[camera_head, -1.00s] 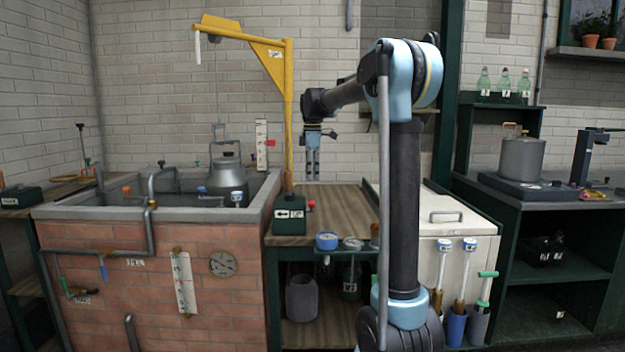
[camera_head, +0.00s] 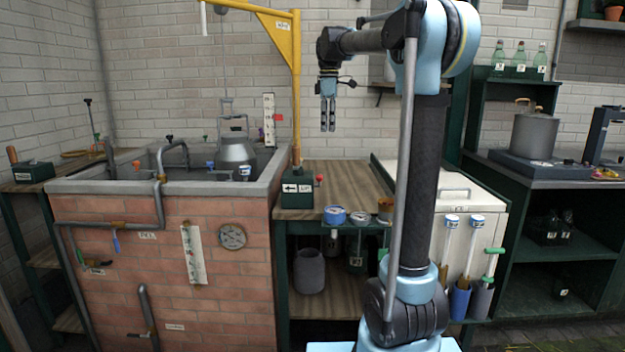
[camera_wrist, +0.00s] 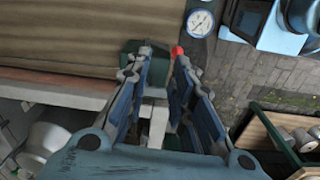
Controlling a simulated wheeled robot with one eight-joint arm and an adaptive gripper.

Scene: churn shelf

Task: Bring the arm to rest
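My gripper (camera_head: 328,118) hangs in the air above the wooden bench top, just right of the yellow hoist post, fingers pointing down. In the wrist view my gripper (camera_wrist: 161,62) has its two fingers apart with nothing between them. The arm is bent, its upright column standing in front of the white chest.
A green lever box (camera_head: 297,190) stands on the wooden bench (camera_head: 345,178) below the gripper. Left are a brick vat (camera_head: 170,250) with a metal can (camera_head: 236,150) and the yellow hoist (camera_head: 295,90). Right are a white chest (camera_head: 455,185) and a grey pot (camera_head: 535,135).

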